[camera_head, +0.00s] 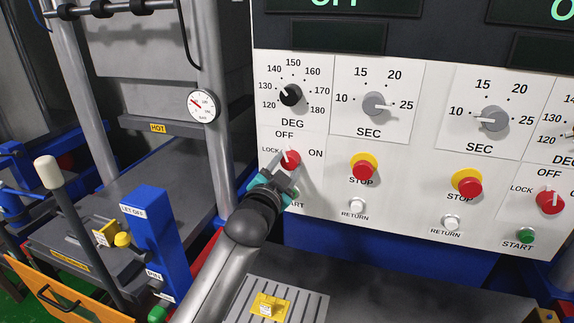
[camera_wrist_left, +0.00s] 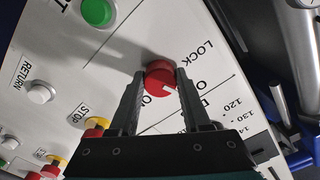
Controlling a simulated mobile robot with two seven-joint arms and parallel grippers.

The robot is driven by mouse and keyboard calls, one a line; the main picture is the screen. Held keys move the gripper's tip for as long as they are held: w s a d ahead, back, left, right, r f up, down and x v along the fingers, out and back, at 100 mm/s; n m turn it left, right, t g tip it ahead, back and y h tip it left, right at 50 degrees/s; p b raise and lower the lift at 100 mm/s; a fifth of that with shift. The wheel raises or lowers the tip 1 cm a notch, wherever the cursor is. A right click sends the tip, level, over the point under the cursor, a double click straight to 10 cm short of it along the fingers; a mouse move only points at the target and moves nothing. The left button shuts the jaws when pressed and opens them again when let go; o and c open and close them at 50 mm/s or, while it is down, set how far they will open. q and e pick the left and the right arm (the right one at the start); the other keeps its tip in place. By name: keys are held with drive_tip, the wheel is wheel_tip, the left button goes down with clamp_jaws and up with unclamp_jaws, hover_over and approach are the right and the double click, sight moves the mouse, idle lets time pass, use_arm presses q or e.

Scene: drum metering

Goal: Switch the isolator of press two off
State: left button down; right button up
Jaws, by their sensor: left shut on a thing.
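The left isolator, a red rotary knob (camera_head: 290,159) with LOCK, OFF and ON printed around it, sits on the white control panel (camera_head: 330,205). My left gripper (camera_head: 284,182) is at this knob, coming from below. In the left wrist view its two dark fingers (camera_wrist_left: 160,95) lie on either side of the red knob (camera_wrist_left: 158,76) and are shut on it. I cannot read a press number. My right gripper is not in view.
Red stop buttons (camera_head: 363,168) and white return buttons (camera_head: 357,205) sit right of the knob. A green start button (camera_wrist_left: 97,12) is close to my left gripper. Dials (camera_head: 374,104) lie above. A blue post (camera_head: 148,240) and a lever (camera_head: 62,205) stand at the left.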

use_arm(q)
drive_tip(key=shift+c, duration=1.8)
unclamp_jaws()
drive_tip(key=shift+s, duration=0.1)
drive_tip(key=v, duration=1.5)
drive_tip(key=shift+p, duration=0.3)
